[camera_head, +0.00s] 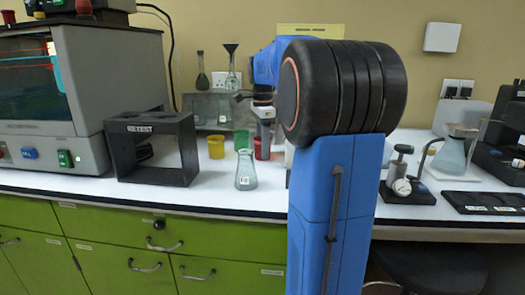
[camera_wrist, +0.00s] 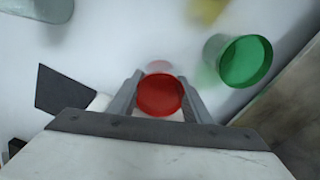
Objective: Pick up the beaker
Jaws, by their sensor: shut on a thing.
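A red beaker (camera_head: 262,149) stands upright toward the back of the white bench in the head view. In the wrist view the red beaker (camera_wrist: 160,96) sits between the two grey fingers of my gripper (camera_wrist: 160,88), which is shut on it. In the head view my gripper (camera_head: 265,128) points down over the red beaker and hides its upper part. I cannot tell whether its base touches the bench. A green beaker (camera_head: 242,140) and a yellow beaker (camera_head: 216,147) stand to its left; the green one (camera_wrist: 240,61) is apart from my fingers in the wrist view.
A conical flask (camera_head: 246,171) stands on the bench in front of the beakers. A black rack (camera_head: 152,147) and a large grey instrument (camera_head: 83,95) are at left. A gauge device (camera_head: 402,187) and a flask of liquid (camera_head: 455,152) are at right, beyond my blue arm.

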